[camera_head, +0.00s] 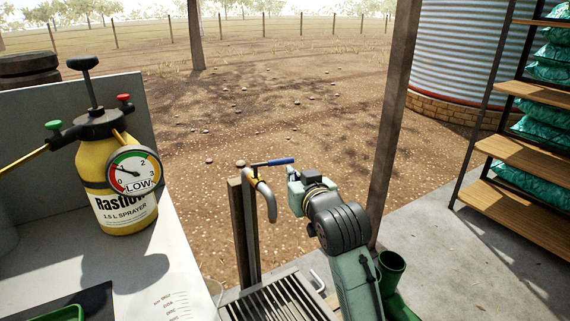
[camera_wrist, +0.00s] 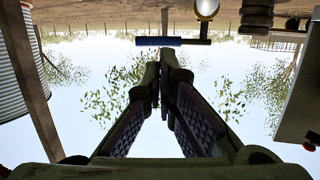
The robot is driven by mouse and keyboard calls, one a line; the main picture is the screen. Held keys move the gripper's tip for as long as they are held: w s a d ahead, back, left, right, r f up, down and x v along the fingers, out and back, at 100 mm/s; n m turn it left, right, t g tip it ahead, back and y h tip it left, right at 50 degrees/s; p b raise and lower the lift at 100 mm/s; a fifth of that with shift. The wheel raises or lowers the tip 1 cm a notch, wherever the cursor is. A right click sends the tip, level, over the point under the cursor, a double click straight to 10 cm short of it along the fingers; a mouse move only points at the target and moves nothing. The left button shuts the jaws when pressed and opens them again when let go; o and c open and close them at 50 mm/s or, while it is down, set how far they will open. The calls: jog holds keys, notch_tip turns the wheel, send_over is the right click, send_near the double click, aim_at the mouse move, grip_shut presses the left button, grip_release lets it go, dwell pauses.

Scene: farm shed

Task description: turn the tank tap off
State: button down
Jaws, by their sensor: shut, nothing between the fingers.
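The tap (camera_head: 254,180) stands on a post, with a brass body and a grey downturned spout (camera_head: 271,206). Its lever has a blue grip (camera_head: 281,161) and sticks out to the right, roughly level, in the head view. My gripper (camera_head: 292,174) is just right of the tap, close under the end of the blue grip. In the wrist view my gripper (camera_wrist: 164,58) is shut and empty, its fingertips right by the blue grip (camera_wrist: 172,41), which lies crosswise to them. I cannot tell whether they touch. No water shows at the spout.
A yellow sprayer (camera_head: 115,185) stands on the bench (camera_head: 180,255) at left. A floor grate (camera_head: 275,300) lies below the tap. A post (camera_head: 393,120), green boots (camera_head: 391,270) and shelves (camera_head: 525,150) are at right. The corrugated tank (camera_head: 455,60) stands behind.

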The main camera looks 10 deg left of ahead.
aim_at(284, 160)
jog(key=p+x, duration=0.2)
jog(key=x, duration=0.6)
jog(key=shift+w+a+f, duration=0.1)
jog(key=shift+w, duration=0.3)
jog(key=shift+w+a, duration=0.2)
jog(key=shift+w, duration=0.85)
jog(key=shift+d+p, duration=0.1)
jog(key=shift+p, duration=0.2)
